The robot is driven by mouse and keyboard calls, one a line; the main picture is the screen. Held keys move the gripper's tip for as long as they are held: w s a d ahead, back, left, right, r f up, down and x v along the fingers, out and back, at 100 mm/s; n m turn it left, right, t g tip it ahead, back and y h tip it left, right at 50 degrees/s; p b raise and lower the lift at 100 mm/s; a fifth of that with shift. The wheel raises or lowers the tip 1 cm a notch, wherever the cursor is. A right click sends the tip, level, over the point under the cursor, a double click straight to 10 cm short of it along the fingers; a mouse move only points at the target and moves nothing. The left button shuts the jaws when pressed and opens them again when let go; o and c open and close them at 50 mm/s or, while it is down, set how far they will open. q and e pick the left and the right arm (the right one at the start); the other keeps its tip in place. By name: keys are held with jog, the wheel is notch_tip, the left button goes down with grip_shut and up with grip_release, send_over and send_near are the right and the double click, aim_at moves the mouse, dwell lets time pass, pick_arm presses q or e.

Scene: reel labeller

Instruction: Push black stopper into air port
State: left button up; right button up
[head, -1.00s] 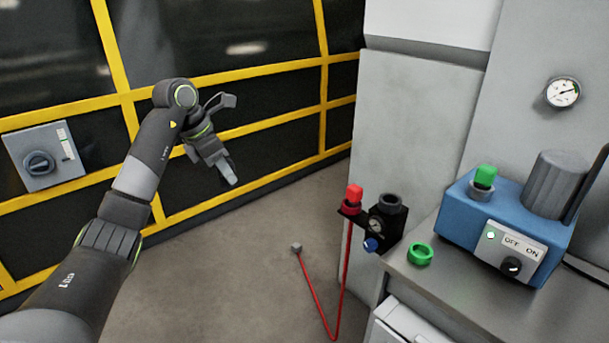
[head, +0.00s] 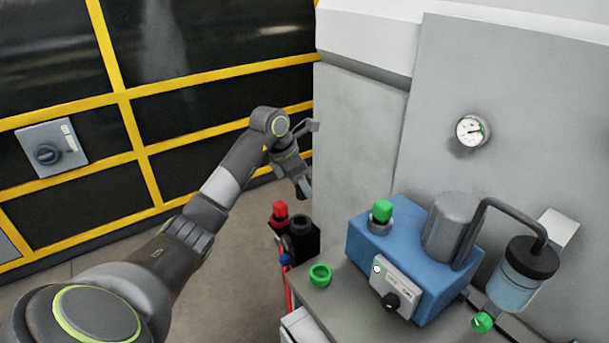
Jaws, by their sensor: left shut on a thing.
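My left gripper (head: 303,188) is shut on a small dark thing at its fingertips, which looks like the black stopper; the fingers hide most of it. The gripper points down, in the air just above and behind the black regulator block. A dark round port (head: 300,225) with a raised rim is on top of that block, and I take it for the air port. The gripper and what it holds appear apart from the port. A red cap (head: 280,210) stands beside it on the left. My right gripper is out of view.
A blue pump unit (head: 362,246) with a green cap (head: 382,211) and a clear jar (head: 513,285) stand to the right. A grey wall panel rises right of the gripper. A red hose hangs below the block.

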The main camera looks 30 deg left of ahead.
aim_at(300, 196)
pick_arm(q)
jog(key=shift+s+a+f+b, duration=0.2)
jog(key=shift+a+f+b, duration=0.2)
jog(key=shift+f, duration=0.5)
jog(key=shift+d+f+b, duration=0.1)
jog(key=shift+f+b, duration=0.3)
jog(key=shift+f, duration=0.75)
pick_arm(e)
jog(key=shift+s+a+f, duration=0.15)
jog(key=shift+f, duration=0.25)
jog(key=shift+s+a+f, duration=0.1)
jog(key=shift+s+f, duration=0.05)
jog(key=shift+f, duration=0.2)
pick_arm(q)
jog(key=shift+f, duration=0.15)
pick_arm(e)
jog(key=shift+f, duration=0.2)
